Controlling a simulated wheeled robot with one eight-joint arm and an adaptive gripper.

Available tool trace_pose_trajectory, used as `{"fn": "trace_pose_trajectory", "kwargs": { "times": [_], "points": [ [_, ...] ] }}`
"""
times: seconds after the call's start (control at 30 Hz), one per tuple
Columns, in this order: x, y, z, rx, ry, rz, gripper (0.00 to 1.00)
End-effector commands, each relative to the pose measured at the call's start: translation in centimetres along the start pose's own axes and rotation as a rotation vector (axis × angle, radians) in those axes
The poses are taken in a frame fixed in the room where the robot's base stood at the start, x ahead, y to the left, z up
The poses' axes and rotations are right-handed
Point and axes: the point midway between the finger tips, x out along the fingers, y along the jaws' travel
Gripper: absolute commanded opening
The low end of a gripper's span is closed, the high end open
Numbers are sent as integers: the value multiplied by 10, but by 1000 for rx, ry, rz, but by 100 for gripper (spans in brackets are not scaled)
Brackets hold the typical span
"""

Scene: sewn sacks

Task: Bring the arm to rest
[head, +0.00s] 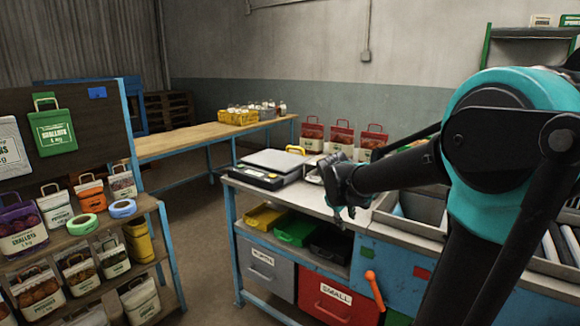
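My arm reaches in from the right of the head view, with a large teal and black joint near the camera. My gripper (350,212) is the dark end of the arm, pointing down over the front edge of the metal workbench (290,200). Its fingers are small and partly hidden by the arm, so I cannot tell whether they are open or shut. I see no sack held in it.
A scale (262,170) stands left of my gripper. Red-topped sacks (342,136) stand behind it. A shelf of sacks (145,204) is at left, a wooden table (190,138) at the back. An orange handle (374,288) sticks up below. Floor between shelf and bench is clear.

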Motion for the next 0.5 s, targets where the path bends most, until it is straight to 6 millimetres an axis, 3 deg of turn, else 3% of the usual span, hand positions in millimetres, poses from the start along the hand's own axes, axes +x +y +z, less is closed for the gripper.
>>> {"fn": "trace_pose_trajectory", "kwargs": {
  "times": [0.17,0.33,0.5],
  "points": [
    [14,-39,62,184,7,-78,33],
    [28,-101,137,440,14,-186,33],
    [34,-151,184,629,17,-267,33]
  ]
}}
